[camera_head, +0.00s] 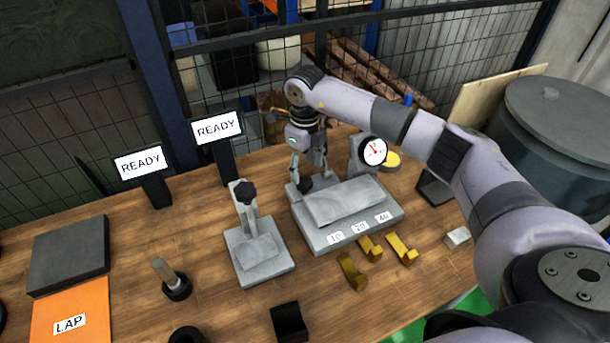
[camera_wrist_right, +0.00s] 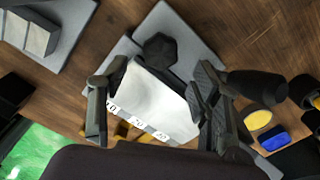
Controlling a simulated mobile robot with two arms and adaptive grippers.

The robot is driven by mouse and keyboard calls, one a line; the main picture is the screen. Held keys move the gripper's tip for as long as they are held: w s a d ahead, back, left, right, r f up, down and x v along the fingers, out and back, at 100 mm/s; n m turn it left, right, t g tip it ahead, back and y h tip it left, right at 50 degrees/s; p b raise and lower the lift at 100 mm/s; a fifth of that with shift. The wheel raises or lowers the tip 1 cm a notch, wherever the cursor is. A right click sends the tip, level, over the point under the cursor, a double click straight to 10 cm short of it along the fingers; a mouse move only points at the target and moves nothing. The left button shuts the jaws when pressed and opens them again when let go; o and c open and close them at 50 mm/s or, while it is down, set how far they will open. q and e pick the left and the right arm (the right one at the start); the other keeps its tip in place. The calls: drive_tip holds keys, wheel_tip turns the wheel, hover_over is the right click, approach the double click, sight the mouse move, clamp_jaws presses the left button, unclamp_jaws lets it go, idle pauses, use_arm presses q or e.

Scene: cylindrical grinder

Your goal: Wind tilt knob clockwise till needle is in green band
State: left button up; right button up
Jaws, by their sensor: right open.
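The tilt knob (camera_head: 305,185) is black and sits at the back left of a grey fixture (camera_head: 325,240) with a tilted plate (camera_head: 345,203). In the right wrist view the dark faceted knob (camera_wrist_right: 160,48) shows between and a little beyond my fingers. My right gripper (camera_head: 311,176) points down over it, open, its fingers (camera_wrist_right: 162,70) apart on either side; contact cannot be told. The dial gauge (camera_head: 374,151) has a white face and a red needle pointing up and left; a green band cannot be made out. My left gripper is out of view.
A smaller grey fixture (camera_head: 260,268) with its own black knob (camera_head: 246,191) stands to the left. Several brass pieces (camera_head: 401,248) lie in front. Two READY signs (camera_head: 217,129) stand behind. A wire mesh fence closes the back, and a grey drum (camera_head: 560,120) stands right.

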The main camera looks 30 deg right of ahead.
sight(305, 181)
wheel_tip(305, 181, down, 5)
drive_tip(key=shift+f+p, duration=0.1)
drive_tip(key=shift+p, duration=0.25)
drive_tip(key=shift+c, duration=0.6)
drive_tip(key=c, duration=1)
